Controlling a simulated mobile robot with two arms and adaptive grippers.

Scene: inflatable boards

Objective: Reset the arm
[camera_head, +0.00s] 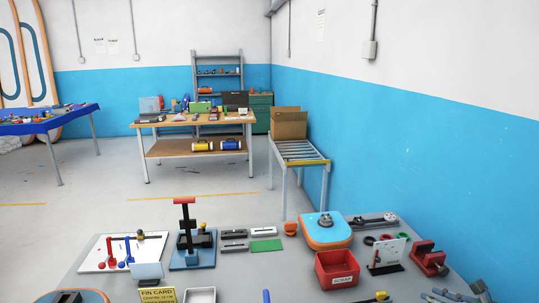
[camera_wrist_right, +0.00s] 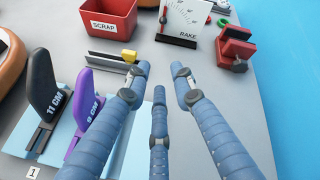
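The task names the arm. My right gripper (camera_wrist_right: 160,85) shows in the right wrist view with blue, jointed fingers spread apart. Nothing is between the fingers, and they are over the front part of the grey bench (camera_wrist_right: 225,85). A dark fin marked 11 CM (camera_wrist_right: 42,88) and a purple fin marked 9 CM (camera_wrist_right: 85,130) stand upright to the left of the fingers. The purple one is close to the left finger in the picture; I cannot tell whether they touch. My left gripper cannot be made out in the head view.
Beyond the fingers are a red SCRAP bin (camera_head: 335,271), a white RAKE gauge (camera_head: 388,252) and a red clamp (camera_head: 429,260). A black and red press (camera_head: 187,235) stands on a blue base. A blue wall (camera_head: 420,150) runs along the right.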

